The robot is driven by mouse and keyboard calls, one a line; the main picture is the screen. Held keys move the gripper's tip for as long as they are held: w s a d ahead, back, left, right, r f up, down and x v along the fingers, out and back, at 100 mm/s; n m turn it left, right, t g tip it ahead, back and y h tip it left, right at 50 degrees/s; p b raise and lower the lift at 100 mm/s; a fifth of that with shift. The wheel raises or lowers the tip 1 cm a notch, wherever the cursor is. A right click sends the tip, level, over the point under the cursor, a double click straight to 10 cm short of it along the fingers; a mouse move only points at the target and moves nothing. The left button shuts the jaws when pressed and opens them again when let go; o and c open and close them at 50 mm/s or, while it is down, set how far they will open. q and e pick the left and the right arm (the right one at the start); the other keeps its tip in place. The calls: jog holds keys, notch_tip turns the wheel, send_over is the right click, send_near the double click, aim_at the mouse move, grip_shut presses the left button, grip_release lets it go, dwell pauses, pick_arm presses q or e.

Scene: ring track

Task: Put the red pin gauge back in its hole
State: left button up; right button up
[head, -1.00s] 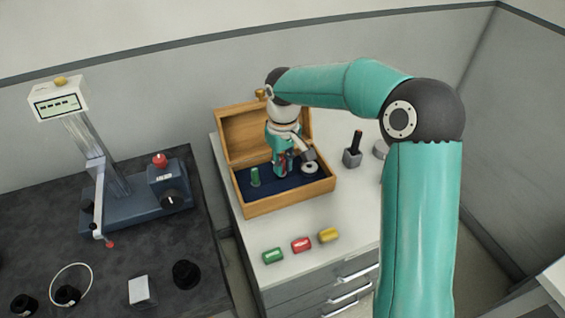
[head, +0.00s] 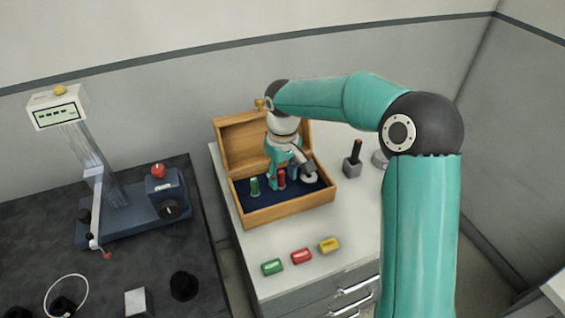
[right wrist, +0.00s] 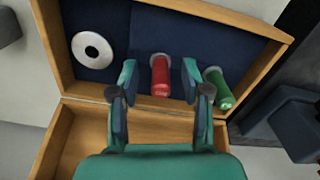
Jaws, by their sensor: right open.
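The red pin gauge (head: 281,177) stands in the dark blue insert of the open wooden case (head: 290,207), between the green pin gauge (head: 255,186) and a pale ring (head: 309,179). My right gripper (head: 284,184) is over the case, its fingers on either side of the red pin gauge. In the right wrist view the red pin gauge (right wrist: 160,76) shows between the spread fingertips (right wrist: 158,88), with gaps on both sides. The green pin gauge (right wrist: 218,88) is just outside one finger. The red pin's lower end is hidden in the insert. My left gripper is out of view.
Green (head: 272,267), red (head: 301,256) and yellow (head: 329,245) labelled blocks lie in front of the case. A grey block with a dark rod (head: 353,160) stands to its right. A measuring stand (head: 130,214) is on the dark bench at left.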

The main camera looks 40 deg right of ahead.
notch_tip(320, 180, up, 12)
jog(key=shift+f, duration=0.2)
dwell(0.6)
